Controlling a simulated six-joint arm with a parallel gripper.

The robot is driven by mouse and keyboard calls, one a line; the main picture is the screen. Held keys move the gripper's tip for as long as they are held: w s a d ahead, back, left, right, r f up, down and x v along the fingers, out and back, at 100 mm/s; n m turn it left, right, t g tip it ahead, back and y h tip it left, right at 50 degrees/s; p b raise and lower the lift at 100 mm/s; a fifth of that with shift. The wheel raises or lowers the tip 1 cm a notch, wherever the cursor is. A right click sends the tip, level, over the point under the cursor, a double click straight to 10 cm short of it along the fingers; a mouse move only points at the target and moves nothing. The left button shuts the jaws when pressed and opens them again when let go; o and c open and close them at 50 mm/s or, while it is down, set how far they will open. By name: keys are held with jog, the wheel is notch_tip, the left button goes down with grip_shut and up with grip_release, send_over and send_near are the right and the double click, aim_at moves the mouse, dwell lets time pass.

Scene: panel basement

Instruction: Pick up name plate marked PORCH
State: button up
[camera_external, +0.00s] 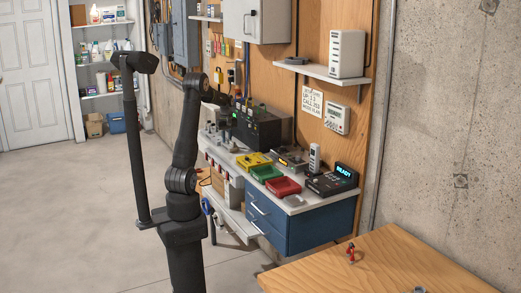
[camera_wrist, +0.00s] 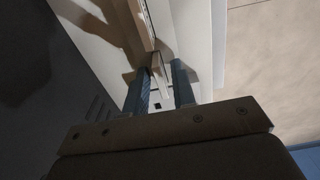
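I cannot make out a name plate marked PORCH in either view; no lettering of that kind is readable. In the wrist view my gripper (camera_wrist: 160,82) shows two blue-grey fingers standing apart, with a gap between them. Pale surfaces and a light tan piece (camera_wrist: 155,64) show in and beyond the gap; I cannot tell what they belong to, and nothing is clearly clamped. In the external view my arm reaches up and over toward the left part of the bench, and the gripper end is small and dark there.
A bench (camera_external: 297,207) with blue drawers runs along the wall. It carries yellow (camera_external: 254,160), green (camera_external: 266,173) and red (camera_external: 283,187) trays, and a black device (camera_external: 332,182) reading READY. A wooden table (camera_external: 385,265) stands front right, holding a small red item (camera_external: 351,253).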

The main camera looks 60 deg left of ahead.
grip_shut()
jog(key=shift+r, duration=0.1)
